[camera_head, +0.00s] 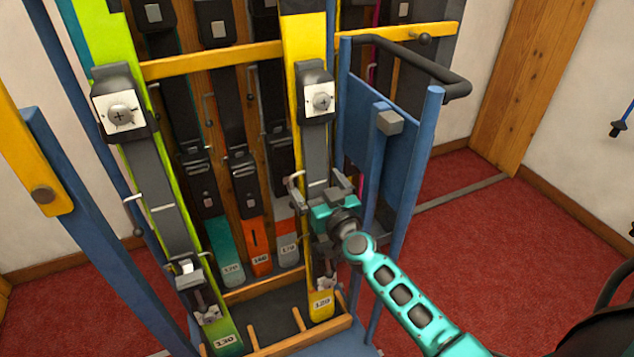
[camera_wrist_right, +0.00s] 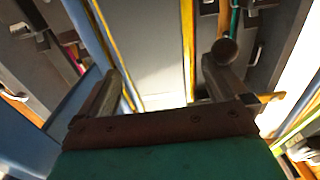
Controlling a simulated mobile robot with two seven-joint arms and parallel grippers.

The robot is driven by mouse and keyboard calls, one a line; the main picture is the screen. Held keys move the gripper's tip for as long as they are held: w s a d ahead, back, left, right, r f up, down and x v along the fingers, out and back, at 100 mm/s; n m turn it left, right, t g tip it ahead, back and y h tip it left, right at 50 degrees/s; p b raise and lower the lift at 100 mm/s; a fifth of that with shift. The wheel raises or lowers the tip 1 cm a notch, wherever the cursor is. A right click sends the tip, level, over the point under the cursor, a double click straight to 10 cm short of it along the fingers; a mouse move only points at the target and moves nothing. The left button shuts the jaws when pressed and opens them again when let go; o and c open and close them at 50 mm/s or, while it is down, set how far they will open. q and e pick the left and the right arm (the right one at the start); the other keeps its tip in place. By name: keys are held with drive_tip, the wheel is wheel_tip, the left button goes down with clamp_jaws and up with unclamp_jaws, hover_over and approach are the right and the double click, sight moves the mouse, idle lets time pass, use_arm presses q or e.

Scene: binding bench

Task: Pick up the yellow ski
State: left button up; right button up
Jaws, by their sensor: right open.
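The yellow ski (camera_head: 305,45) stands nearly upright in the rack, with a grey binding plate along its middle and a "120" label near its foot. My right gripper (camera_head: 322,190) is at the ski's middle, in front of the grey plate, and covers part of it. In the right wrist view the two fingers of my right gripper (camera_wrist_right: 161,90) are spread wide, with a pale grey strip edged in yellow beyond them. I cannot tell whether the fingers touch the ski. My left gripper is not in view.
A green ski (camera_head: 165,200) stands at the left of the rack. Several shorter skis, including an orange one (camera_head: 256,240), stand behind. A yellow crossbar (camera_head: 210,62) runs behind the front skis. Blue panels (camera_head: 385,150) close the right side. Red carpet (camera_head: 500,260) lies clear at right.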

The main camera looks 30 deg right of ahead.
clamp_jaws()
drive_tip(key=shift+r, duration=0.2)
idle(0.8)
